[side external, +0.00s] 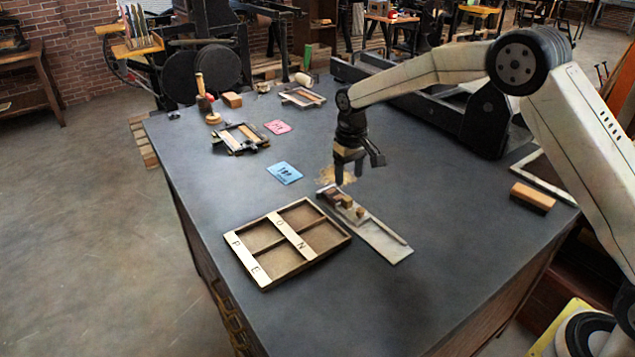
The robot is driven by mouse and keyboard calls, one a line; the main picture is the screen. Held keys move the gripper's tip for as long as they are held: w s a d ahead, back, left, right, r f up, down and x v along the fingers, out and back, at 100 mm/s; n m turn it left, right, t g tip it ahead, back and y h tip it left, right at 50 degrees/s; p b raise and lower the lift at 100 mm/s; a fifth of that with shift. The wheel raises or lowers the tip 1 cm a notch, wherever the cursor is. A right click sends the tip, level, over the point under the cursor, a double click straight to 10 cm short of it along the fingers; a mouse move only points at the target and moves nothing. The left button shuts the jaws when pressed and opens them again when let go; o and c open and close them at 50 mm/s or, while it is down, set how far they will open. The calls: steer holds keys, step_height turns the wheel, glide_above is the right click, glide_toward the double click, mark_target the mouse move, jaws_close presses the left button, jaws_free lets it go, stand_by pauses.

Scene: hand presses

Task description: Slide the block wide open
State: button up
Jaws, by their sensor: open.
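A narrow pale board with raised side rails (392,244) lies slantwise on the dark table, near its middle. A small tan block (360,212) sits in its upper part, beside a brown piece (334,194) at the far end. Which of these slides is too small to tell. My gripper (349,178) points down just above the board's far end, open, with its two fingers apart. Nothing shows between the fingers. Whether a fingertip touches the board or the brown piece cannot be told from this angle.
A wooden tray with lettered strips (268,238) lies to the left of the board. A blue card (284,173), a pink card (277,127) and a wooden frame (241,138) lie farther back. A tan-topped block (532,197) is at the right. The table front is clear.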

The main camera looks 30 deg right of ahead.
mark_target(348, 198)
steer(key=shift+f, duration=3.9)
jaws_close()
